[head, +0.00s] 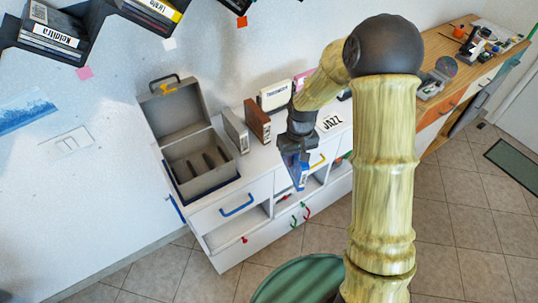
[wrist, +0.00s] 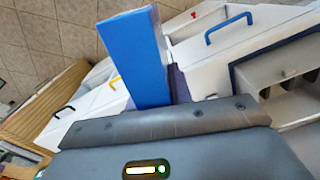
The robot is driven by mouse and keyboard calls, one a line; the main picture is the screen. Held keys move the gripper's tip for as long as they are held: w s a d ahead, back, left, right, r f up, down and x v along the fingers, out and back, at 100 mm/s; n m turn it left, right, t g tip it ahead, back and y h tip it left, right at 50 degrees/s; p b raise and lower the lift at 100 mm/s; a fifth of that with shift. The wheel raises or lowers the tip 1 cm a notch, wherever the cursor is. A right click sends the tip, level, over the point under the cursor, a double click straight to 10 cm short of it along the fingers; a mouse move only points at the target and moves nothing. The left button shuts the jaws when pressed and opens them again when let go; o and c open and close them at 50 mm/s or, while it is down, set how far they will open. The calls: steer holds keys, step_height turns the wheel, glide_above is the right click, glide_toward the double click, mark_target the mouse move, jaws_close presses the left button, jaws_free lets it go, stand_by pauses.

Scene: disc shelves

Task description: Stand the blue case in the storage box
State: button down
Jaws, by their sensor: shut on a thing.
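The blue case (head: 301,177) is in my gripper (head: 294,152), held upright in front of the white cabinet in the head view. In the wrist view the blue case (wrist: 134,58) stands out beyond the gripper's dark body, its lower end hidden. The grey storage box (head: 208,187) is on the left end of the cabinet top, its lid (head: 178,114) raised and dark dividers inside. My gripper is to the right of the box and apart from it. The box also shows, partly cut off, at the right of the wrist view (wrist: 238,88).
A grey case (head: 235,131) and a brown case (head: 258,121) stand right of the box. A white case (head: 274,96) and a JAZZ label (head: 331,121) are farther along. Below are drawers with a blue handle (head: 237,207) and an open compartment. Wall shelves hang above.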

steer(key=d+f+m, duration=0.2)
steer(key=d+f, duration=0.2)
steer(key=f, duration=0.3)
steer(key=s+d+f+m, duration=0.1)
steer(key=d+f, duration=0.3)
steer(key=f, duration=0.3)
steer(key=shift+d+f+m, duration=0.2)
steer(key=shift+d+m, duration=0.1)
steer(key=shift+m, duration=0.1)
